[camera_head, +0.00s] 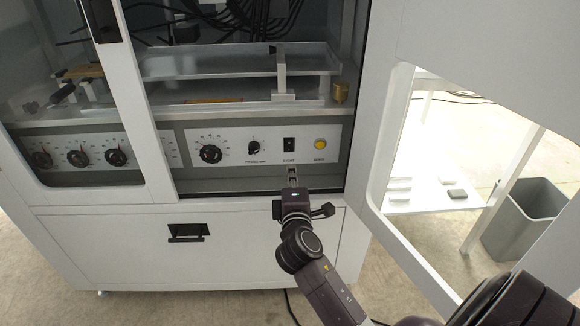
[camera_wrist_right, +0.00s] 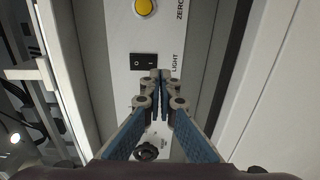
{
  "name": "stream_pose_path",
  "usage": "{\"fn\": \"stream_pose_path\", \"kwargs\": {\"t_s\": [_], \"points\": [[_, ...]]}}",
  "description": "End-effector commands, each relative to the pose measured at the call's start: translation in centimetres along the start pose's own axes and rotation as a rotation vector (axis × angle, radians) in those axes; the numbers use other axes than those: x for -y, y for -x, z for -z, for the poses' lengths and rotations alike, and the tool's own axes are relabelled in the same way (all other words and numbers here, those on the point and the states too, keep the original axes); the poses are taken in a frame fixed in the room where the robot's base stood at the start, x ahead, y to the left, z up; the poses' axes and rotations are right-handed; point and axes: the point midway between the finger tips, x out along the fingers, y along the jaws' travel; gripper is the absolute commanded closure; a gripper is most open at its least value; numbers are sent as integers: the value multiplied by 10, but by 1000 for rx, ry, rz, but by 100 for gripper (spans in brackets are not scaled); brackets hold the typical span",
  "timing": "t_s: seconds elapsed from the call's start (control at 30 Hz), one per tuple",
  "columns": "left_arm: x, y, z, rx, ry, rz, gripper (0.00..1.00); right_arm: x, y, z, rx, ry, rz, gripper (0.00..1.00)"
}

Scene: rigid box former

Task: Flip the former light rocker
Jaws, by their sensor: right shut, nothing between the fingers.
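The light rocker (camera_head: 289,144) is a small black switch on the white control panel (camera_head: 227,147), with a label under it. In the right wrist view the rocker (camera_wrist_right: 143,61) sits beside the word LIGHT, just beyond my fingertips. My right gripper (camera_head: 292,172) is shut and empty, just below the rocker in the head view. Its closed fingertips (camera_wrist_right: 160,74) look close to the rocker; I cannot tell whether they touch it. My left gripper is not in view.
A yellow ZERO button (camera_head: 320,144) is right of the rocker, and a small knob (camera_head: 253,146) and larger dial (camera_head: 210,154) are left of it. The cabinet opening's frame (camera_head: 357,130) stands close on the right. A grey bin (camera_head: 525,218) stands on the floor.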

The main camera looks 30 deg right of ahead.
Motion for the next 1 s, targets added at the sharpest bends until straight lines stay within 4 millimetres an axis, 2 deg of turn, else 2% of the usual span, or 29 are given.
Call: {"fn": "stream_pose_path", "kwargs": {"t_s": [0.3, 0.43, 0.6, 1.0], "points": [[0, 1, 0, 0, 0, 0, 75, 11, 50, 0, -1, -1, 3, 100], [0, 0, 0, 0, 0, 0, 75, 14, 65, 0, -1, 0, 3, 100], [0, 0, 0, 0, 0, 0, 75, 14, 73, 0, 0, 1, 0, 100], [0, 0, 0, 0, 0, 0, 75, 14, 73, 0, 0, 0, 0, 100]]}}
